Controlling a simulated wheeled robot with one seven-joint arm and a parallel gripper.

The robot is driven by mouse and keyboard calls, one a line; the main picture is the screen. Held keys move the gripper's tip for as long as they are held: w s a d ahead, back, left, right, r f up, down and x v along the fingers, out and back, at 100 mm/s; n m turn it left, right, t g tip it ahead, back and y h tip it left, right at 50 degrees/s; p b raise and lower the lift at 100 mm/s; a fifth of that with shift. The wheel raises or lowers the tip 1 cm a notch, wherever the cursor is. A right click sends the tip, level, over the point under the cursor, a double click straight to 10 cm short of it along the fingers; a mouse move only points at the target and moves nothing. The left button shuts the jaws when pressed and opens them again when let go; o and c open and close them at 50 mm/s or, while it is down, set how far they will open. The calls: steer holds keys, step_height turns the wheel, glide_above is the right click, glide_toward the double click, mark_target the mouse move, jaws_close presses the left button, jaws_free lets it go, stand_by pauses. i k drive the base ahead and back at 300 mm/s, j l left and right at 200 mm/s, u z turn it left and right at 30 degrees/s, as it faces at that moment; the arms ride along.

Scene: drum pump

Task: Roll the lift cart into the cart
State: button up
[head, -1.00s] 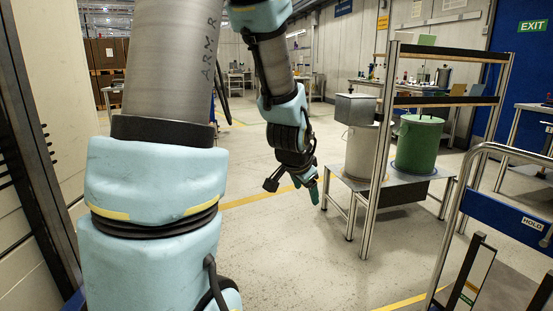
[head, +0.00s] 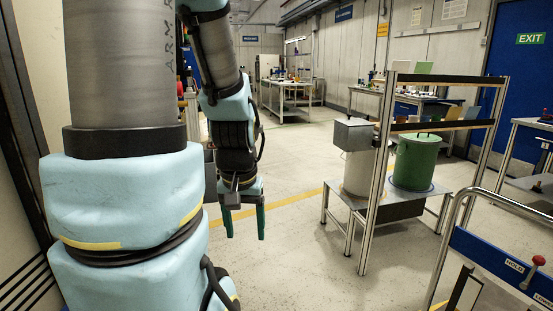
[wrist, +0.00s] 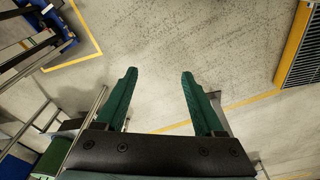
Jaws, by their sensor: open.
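The lift cart shows at the lower right of the head view, with a blue panel (head: 492,262) marked HOLD and LOWER, a red-knobbed lever (head: 533,270) and a bent metal handle (head: 466,205). Its lower part is cut off by the frame. No other thing is clearly marked as the cart; a metal-framed stand (head: 375,210) holds a green drum (head: 415,162) and a pale drum (head: 357,172). My gripper (head: 245,222) hangs fingers-down left of the stand, apart from it and the lift cart. In the wrist view, its green fingers (wrist: 158,75) are apart and empty.
Yellow lines (head: 287,207) cross the grey floor (head: 310,150), which is clear behind my gripper. A white table (head: 290,95) and workbenches stand farther back. The wrist view shows a yellow-edged grille (wrist: 300,50) at upper right.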

mark_target(468, 288)
steer(key=i+l+z, duration=0.25)
steer(key=i+l, duration=0.35)
steer(key=l, duration=0.25)
steer(key=i+l+z, duration=0.25)
steer(key=i+l, duration=0.4)
steer(key=k, duration=0.15)
